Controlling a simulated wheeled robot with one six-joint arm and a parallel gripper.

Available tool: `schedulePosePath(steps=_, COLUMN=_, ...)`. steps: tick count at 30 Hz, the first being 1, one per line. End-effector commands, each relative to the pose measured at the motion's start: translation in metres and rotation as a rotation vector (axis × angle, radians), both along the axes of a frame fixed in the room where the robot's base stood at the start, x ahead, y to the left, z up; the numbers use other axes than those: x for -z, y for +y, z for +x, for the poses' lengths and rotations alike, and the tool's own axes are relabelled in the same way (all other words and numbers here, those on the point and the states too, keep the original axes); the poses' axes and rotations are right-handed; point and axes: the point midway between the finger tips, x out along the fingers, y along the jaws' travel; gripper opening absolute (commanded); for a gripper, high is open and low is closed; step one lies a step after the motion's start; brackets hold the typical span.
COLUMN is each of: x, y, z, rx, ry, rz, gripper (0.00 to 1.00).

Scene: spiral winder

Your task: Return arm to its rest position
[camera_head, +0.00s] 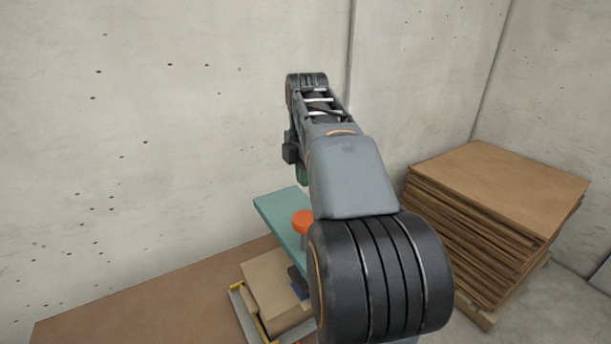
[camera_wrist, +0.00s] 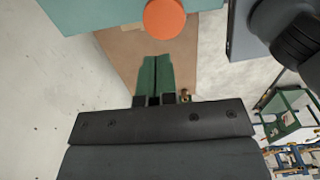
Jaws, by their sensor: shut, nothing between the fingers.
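My arm is raised and reaches away from the body, toward the concrete wall in the head view. My gripper shows in the wrist view (camera_wrist: 155,75) as two green fingers side by side, shut with nothing between them. In the head view only a small green part of it shows beside the arm; the rest is hidden. An orange round knob (camera_head: 302,220) sits on a teal panel (camera_head: 277,212) below the arm. In the wrist view the orange disc (camera_wrist: 165,18) and the teal surface (camera_wrist: 100,12) lie beyond the fingertips, apart from them.
A tall stack of brown sheets (camera_head: 480,190) stands on a pallet at the right. A tan box-like part (camera_head: 275,285) sits below the teal panel. A brown surface (camera_head: 160,300) runs along the wall (camera_head: 170,120). A green frame (camera_wrist: 290,115) stands at the wrist view's right.

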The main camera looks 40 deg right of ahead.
Motion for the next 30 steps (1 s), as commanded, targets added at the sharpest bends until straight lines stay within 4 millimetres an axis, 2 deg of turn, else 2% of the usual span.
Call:
schedulePosePath(steps=10, x=0.000, y=0.001, z=0.000, rx=0.005, ry=-0.001, rz=0.000, gripper=0.00)
schedulePosePath(steps=14, x=0.006, y=0.015, z=-0.001, rx=0.082, ry=-0.023, rz=-0.006, gripper=0.00)
schedulePosePath(steps=17, x=0.018, y=0.038, z=-0.004, rx=0.225, ry=-0.063, rz=-0.008, gripper=0.00)
schedulePosePath(steps=24, x=0.066, y=0.108, z=-0.024, rx=0.724, ry=-0.210, rz=0.059, gripper=0.00)
schedulePosePath(steps=30, x=0.108, y=0.150, z=-0.048, rx=1.088, ry=-0.293, rz=0.183, gripper=0.00)
